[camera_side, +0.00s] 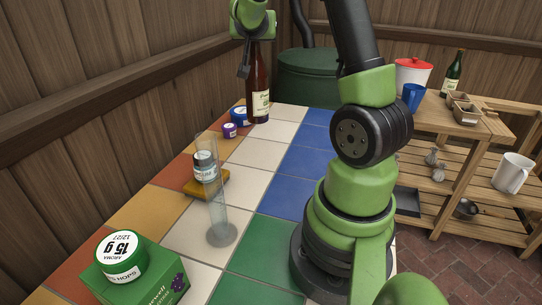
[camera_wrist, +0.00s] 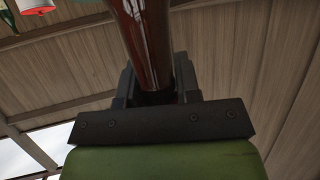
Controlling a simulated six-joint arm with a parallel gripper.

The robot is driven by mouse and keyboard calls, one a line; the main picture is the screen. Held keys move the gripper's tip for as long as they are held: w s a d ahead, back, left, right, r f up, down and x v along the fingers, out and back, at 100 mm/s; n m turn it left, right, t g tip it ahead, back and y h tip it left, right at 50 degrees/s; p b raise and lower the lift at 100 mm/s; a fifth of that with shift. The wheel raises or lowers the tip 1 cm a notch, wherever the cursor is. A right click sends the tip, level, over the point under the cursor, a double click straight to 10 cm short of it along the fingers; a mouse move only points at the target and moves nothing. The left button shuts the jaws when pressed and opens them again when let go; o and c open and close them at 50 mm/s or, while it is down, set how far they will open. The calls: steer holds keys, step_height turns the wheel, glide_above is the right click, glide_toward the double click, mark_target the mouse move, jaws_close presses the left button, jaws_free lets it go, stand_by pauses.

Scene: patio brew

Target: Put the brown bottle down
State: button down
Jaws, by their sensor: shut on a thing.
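The brown bottle (camera_side: 258,88) with a pale label stands upright at the far end of the tiled table (camera_side: 269,160) in the side view. Its base looks to be at or very near the tiles; I cannot tell if it touches. My gripper (camera_side: 254,40) is shut around the upper part of the bottle. In the wrist view the glossy brown bottle (camera_wrist: 145,35) runs up between the dark jaws of my gripper (camera_wrist: 155,88). The bottle's top is hidden by my gripper in the side view.
Left of the bottle are a blue-lidded jar (camera_side: 239,116) and a small purple-lidded jar (camera_side: 229,131). Nearer stand a clear cylinder (camera_side: 218,200), a jar (camera_side: 205,167) on a yellow block, and a green box (camera_side: 150,288) with a tub on it. A green barrel (camera_side: 305,80) stands behind.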

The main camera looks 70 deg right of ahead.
steer(key=s+a+m+g, duration=0.7)
steer(key=s+a+g, duration=0.1)
steer(key=a, duration=0.2)
step_height(320, 180, down, 10)
steer(key=shift+s+a+f, duration=0.15)
steer(key=shift+s+a, duration=0.2)
steer(key=shift+f, duration=0.2)
steer(key=c, duration=0.8)
jaws_free()
steer(key=shift+r, duration=0.1)
